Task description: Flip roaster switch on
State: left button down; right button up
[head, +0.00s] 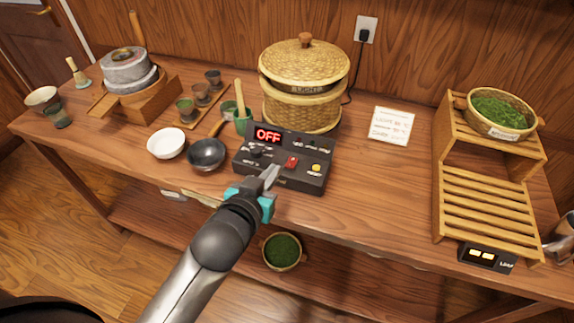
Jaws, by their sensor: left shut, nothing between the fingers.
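The roaster's black control box (318,180) sits near the front edge of the table, in front of a lidded woven basket (303,85). Its red display (267,135) reads OFF. A red switch (291,161) sits mid-panel, with a yellow button (316,168) to its right. My left gripper (271,175) is shut and empty. Its tips are at the front of the box, just below and left of the red switch; I cannot tell whether they touch the box. My right gripper is not in view.
A white bowl (167,143) and a black bowl (207,154) stand left of the box. A stone mill (127,68) is farther left. A note card (391,125) lies to the right. A slatted wooden rack (487,204) stands at the right end. The table between box and rack is clear.

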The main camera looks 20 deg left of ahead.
pick_arm(q)
jog(key=b, duration=0.2)
send_over(292, 161)
jog(key=s, duration=0.4)
jog(key=f, duration=0.3)
jog(key=shift+w+f, duration=0.2)
jog(key=shift+f, duration=0.15)
jog(key=f, duration=0.2)
jog(key=shift+s+f, duration=0.25)
jog(key=shift+f, duration=0.15)
jog(key=shift+s+f+b, duration=0.1)
jog(key=shift+f+b, duration=0.2)
jog(key=shift+f, duration=0.3)
jog(key=shift+s+f, duration=0.1)
jog(key=shift+f, duration=0.35)
jog(key=shift+r+p, duration=0.85)
jog(key=shift+p, duration=0.1)
